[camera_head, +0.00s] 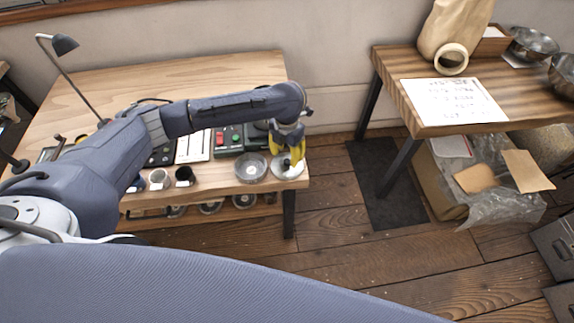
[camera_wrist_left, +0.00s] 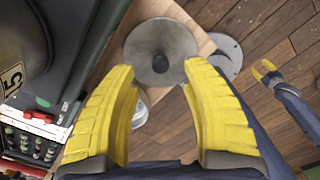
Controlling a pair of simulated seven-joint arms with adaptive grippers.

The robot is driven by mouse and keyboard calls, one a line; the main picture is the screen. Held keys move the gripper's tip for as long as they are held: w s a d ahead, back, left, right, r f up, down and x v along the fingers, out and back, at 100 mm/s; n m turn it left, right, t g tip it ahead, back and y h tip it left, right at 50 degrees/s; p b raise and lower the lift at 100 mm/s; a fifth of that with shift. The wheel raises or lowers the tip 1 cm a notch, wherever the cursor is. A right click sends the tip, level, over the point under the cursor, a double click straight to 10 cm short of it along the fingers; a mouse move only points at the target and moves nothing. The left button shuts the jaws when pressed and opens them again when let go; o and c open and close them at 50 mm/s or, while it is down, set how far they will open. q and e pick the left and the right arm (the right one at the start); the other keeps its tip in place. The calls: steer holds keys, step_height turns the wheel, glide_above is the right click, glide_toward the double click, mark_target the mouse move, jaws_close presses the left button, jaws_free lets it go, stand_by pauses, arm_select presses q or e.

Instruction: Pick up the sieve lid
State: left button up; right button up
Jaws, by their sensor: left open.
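The sieve lid (camera_head: 284,172), a pale grey disc with a dark knob, lies near the right front corner of the wooden table. In the left wrist view the lid (camera_wrist_left: 148,34) shows almost whole, with its knob close to the line between my fingertips. My left gripper (camera_head: 287,158) is open and empty above the lid; its yellow fingers (camera_wrist_left: 160,70) are spread apart and partly cover the lid in the head view. My right gripper (camera_wrist_left: 264,70) shows small in the left wrist view, over the floor, its fingers apart and empty.
A dark machine with red and green buttons (camera_head: 228,138) stands behind. Small cups (camera_head: 184,176) line the front edge. The wooden table (camera_head: 218,70) ends just right of the lid; floor lies beyond.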

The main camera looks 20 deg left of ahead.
mark_target(287, 161)
arm_select(q)
steer(key=shift+f, duration=2.05)
jaws_close()
